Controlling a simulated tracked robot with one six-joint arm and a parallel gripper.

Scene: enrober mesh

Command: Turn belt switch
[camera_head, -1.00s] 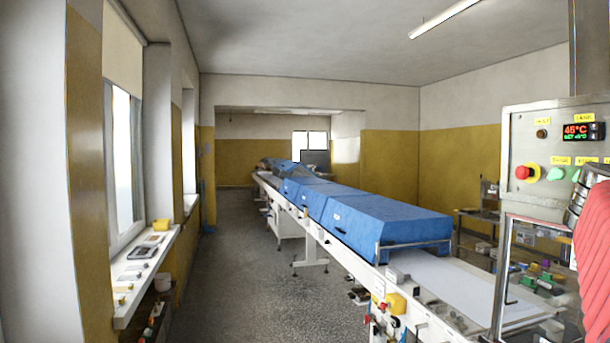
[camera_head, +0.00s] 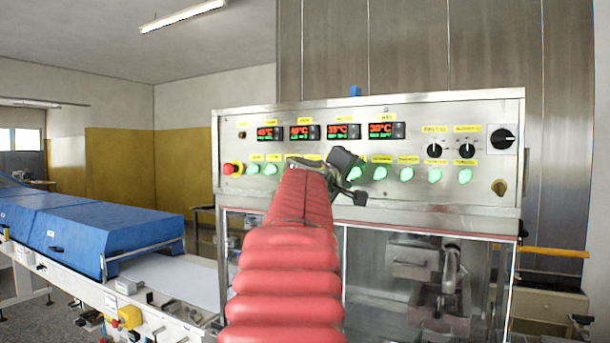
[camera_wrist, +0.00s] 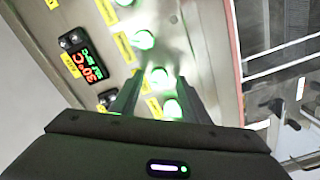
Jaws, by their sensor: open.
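The control panel (camera_head: 290,112) faces me in the head view. It carries black rotary switches (camera_head: 434,150), (camera_head: 466,150), (camera_head: 503,139) at its right and a row of green lit buttons (camera_head: 435,175) below. The labels are too small to tell which is the belt switch. My gripper (camera_head: 348,178) is in front of the panel's middle, left of the rotary switches. In the wrist view, its open fingers (camera_wrist: 158,85) straddle green buttons (camera_wrist: 160,77) in the picture, with nothing held. A dark knob (camera_wrist: 107,98), partly hidden by the left finger, shows beside them.
A red emergency button (camera_head: 232,169) sits at the panel's left end. Red temperature displays (camera_head: 381,130) line its upper part. Below is a clear-fronted metal cabinet (camera_head: 400,285). The conveyor with blue covers (camera_head: 110,235) runs off to the left. A yellow bar (camera_head: 555,252) projects at right.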

